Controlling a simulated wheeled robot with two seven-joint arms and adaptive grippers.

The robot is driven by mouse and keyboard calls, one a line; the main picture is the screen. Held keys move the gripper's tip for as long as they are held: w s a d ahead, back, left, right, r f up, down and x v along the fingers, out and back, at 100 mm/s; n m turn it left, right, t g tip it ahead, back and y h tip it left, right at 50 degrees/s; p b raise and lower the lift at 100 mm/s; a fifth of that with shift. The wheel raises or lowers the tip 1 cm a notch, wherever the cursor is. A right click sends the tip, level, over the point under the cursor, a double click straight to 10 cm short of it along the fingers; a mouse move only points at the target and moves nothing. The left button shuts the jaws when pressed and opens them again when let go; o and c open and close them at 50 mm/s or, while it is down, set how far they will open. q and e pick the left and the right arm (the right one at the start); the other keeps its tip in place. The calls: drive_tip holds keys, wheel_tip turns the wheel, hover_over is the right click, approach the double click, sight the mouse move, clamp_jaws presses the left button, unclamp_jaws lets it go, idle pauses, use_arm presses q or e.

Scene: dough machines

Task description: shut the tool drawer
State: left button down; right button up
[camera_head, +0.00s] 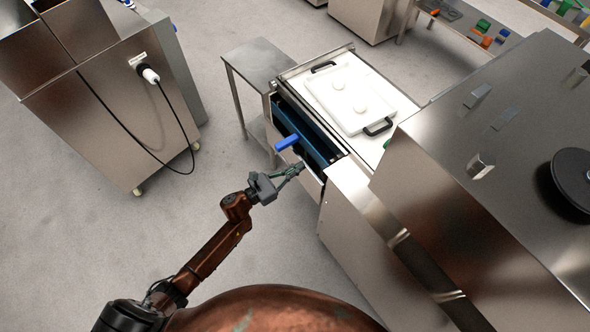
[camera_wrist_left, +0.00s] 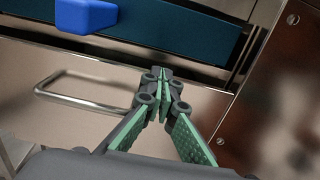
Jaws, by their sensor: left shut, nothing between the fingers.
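The tool drawer (camera_head: 313,146) stands partly open under the steel worktop, its dark blue inside showing. A blue object (camera_head: 286,142) shows at the drawer, partly over its front edge; it also shows at the top of the wrist view (camera_wrist_left: 86,15). In the wrist view the drawer's metal bar handle (camera_wrist_left: 82,101) is left of my fingers. My left gripper (camera_head: 301,166) is shut and empty, with its tips (camera_wrist_left: 164,76) at the drawer front near its right end. I cannot tell whether they touch it. My right gripper is not in view.
A white board (camera_head: 347,96) with black handles and two pale round pieces lies on the worktop above the drawer. A steel machine (camera_head: 480,150) stands to the right. A steel cabinet (camera_head: 130,120) with a hanging cable is at the left. The floor between is clear.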

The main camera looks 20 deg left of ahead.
use_arm(q)
drive_tip(key=shift+w+d, duration=0.4)
drive_tip(key=shift+w, duration=0.05)
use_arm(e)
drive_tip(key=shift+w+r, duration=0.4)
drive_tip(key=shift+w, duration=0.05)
use_arm(q)
drive_tip(key=shift+a, duration=0.1)
